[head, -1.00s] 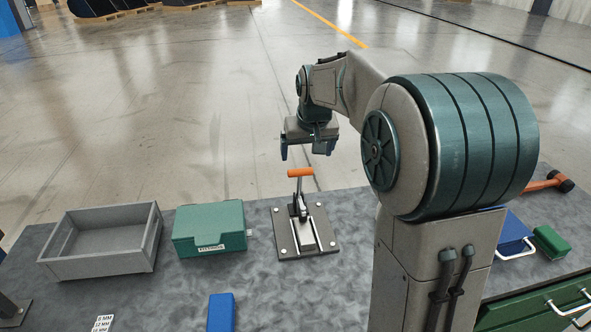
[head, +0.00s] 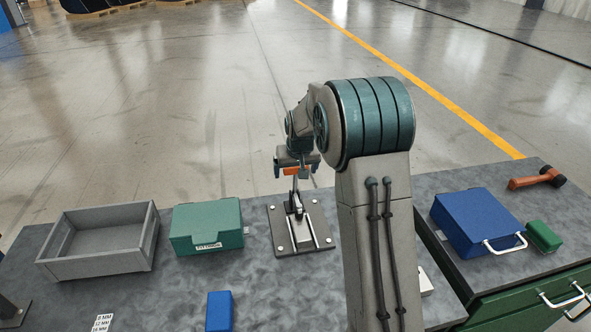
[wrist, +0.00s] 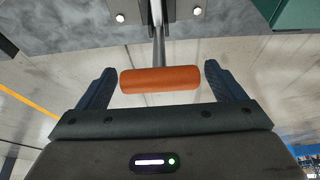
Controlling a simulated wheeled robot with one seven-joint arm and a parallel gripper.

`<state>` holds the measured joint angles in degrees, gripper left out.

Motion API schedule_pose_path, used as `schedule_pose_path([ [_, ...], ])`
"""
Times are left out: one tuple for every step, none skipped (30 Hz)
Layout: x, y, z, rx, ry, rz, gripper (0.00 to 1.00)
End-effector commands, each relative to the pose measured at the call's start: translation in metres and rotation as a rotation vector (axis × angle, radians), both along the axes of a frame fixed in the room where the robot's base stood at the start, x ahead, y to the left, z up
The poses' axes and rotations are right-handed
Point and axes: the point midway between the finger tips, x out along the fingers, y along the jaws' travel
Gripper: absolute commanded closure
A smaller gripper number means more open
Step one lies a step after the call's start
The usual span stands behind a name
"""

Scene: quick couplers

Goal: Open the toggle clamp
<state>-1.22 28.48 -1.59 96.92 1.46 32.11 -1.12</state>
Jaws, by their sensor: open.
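The toggle clamp (head: 297,207) stands on a grey base plate (head: 323,228) with bolts at its corners, near the middle of the bench. Its lever stands upright and ends in an orange crossbar handle (head: 291,171). My gripper (head: 297,172) is at the handle, pointing down. In the wrist view my gripper (wrist: 160,85) is open, with one dark finger beyond each end of the orange handle (wrist: 160,79). A gap shows at each end, so the fingers look apart from the handle.
A grey open bin (head: 100,240) and a green box (head: 207,227) stand left of the clamp. A small blue block (head: 219,311) lies in front. A blue case (head: 477,222), a green block (head: 544,236) and an orange-handled hammer (head: 537,179) lie at right.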

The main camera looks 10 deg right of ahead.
Motion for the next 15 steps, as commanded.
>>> schedule_pose_path([
  [0.0015,0.0,-0.0042,0.0,0.002,0.0,0.11],
  [0.0022,0.0,-0.006,0.0,0.002,0.0,0.11],
  [0.003,0.0,-0.0077,0.0,0.001,0.0,0.11],
  [0.0034,0.0,-0.0088,0.0,0.001,0.0,0.11],
  [0.0038,0.0,-0.0096,0.0,0.001,0.0,0.11],
  [0.0041,0.0,-0.0103,0.0,0.0,0.0,0.11],
  [0.0042,0.0,-0.0107,0.0,0.0,0.0,0.11],
  [0.0044,0.0,-0.0108,0.0,0.0,0.0,0.11],
  [0.0044,0.0,-0.0109,0.0,0.0,0.0,0.11],
  [0.0044,0.0,-0.0109,0.0,0.0,0.0,0.11],
  [0.0044,0.0,-0.0108,0.0,0.0,0.0,0.11],
  [0.0044,0.0,-0.0108,0.0,0.0,0.0,0.11],
  [0.0043,0.0,-0.0108,0.0,0.0,0.0,0.11],
  [0.0043,0.0,-0.0108,0.0,0.0,0.0,0.16],
  [0.0042,0.0,-0.0107,0.0,0.0,0.0,0.28],
])
